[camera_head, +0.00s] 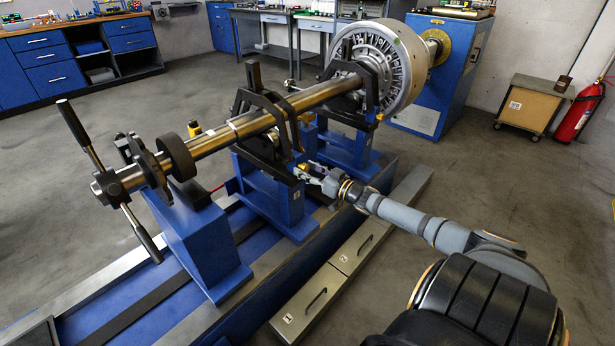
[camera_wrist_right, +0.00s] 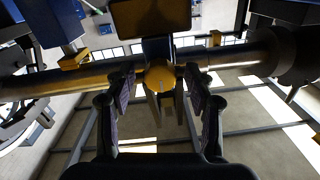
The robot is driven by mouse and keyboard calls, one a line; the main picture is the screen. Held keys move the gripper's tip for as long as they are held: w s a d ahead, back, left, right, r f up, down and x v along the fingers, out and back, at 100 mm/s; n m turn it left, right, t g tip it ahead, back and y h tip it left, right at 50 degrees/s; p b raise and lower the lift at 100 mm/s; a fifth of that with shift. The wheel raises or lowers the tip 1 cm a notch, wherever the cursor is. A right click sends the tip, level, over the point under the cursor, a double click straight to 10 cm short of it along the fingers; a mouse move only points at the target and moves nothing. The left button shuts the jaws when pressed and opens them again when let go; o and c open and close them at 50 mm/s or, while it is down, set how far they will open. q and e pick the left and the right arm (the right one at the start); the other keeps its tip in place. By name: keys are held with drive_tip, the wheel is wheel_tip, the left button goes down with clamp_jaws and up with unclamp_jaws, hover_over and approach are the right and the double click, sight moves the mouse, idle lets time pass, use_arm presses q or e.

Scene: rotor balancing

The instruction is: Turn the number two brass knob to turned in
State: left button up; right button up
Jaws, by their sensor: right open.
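A round brass knob (camera_wrist_right: 159,77) shows in the right wrist view, below a dark bracket and between my finger pads. It is also seen, very small, at the middle blue pedestal in the head view (camera_head: 303,167). I cannot read a number on it. My right gripper (camera_wrist_right: 161,96) is open, with one finger on each side of the knob; gaps seem to show on both sides, and I cannot tell whether the pads touch it. In the head view my right gripper (camera_head: 311,173) reaches to the pedestal from the right. My left gripper is not in view.
A long steel shaft (camera_head: 215,139) with a large rotor (camera_head: 405,70) rests on blue pedestals (camera_head: 205,255). Black clamp frames (camera_head: 262,105) stand over it. Drawers (camera_head: 312,300) lie along the near side of the bed. A cart (camera_head: 533,105) stands far right.

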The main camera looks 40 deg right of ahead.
drive_tip(key=shift+r, duration=0.1)
clamp_jaws()
idle(0.3)
